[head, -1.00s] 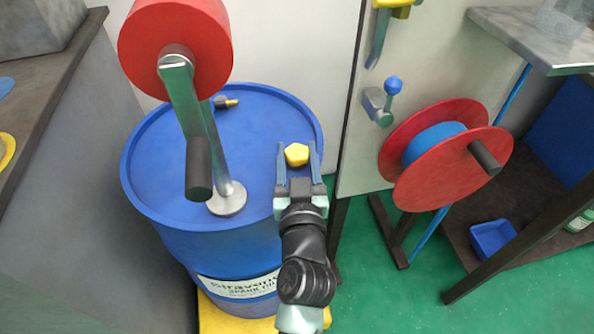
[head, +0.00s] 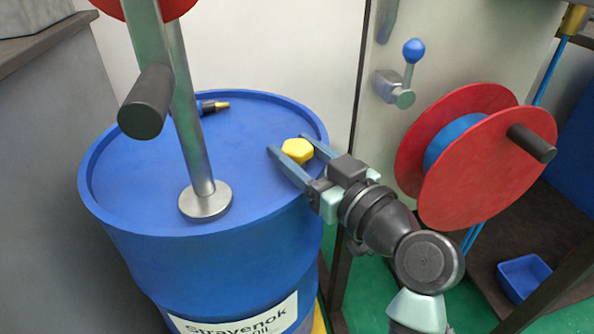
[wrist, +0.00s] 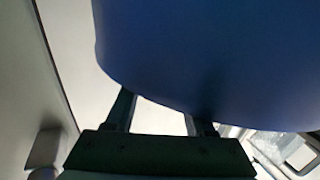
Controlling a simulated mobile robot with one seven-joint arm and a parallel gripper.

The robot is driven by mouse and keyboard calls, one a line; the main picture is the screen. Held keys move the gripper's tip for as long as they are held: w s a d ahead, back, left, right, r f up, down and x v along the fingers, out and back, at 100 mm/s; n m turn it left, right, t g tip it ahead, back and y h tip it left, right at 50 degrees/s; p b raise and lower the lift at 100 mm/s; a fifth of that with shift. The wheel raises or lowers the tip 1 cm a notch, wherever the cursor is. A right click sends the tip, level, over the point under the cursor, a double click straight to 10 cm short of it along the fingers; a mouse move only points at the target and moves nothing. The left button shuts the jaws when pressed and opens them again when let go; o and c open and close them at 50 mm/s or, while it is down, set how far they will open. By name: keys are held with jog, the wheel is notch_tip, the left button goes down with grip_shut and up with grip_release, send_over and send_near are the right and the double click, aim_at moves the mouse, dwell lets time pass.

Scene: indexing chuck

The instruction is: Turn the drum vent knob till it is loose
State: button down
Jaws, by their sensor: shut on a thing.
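The drum vent knob (head: 297,150) is a yellow, faceted cap on the top of the blue drum (head: 150,165), near its right rim. My gripper (head: 294,147) reaches in from the lower right, with one finger on either side of the knob. It is shut on the knob. In the wrist view the two fingers (wrist: 160,118) run up behind the edge of a large blue surface, seemingly the drum (wrist: 215,60). Their tips and the knob are hidden there. Whether the knob is loose cannot be seen.
A grey crank post (head: 190,120) with a black handle (head: 146,101) stands on the drum left of the knob. A small brass-tipped fitting (head: 213,106) lies behind. A red reel (head: 490,160) and a blue-ball lever (head: 413,52) are close on the right.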

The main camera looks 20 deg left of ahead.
aim_at(296, 146)
jog(key=n+g+y+b, duration=0.1)
jog(key=n+g, duration=0.1)
jog(key=g, duration=0.1)
jog(key=n+g+y+b, duration=0.1)
jog(key=n+g, duration=0.2)
jog(key=g, duration=0.1)
jog(key=shift+g+y+b, duration=0.3)
jog(key=shift+y, duration=0.1)
jog(key=shift+n+g, duration=0.3)
jog(key=shift+c, duration=1.4)
grip_release()
notch_tip(296, 146, up, 10)
jog(key=p, duration=0.5)
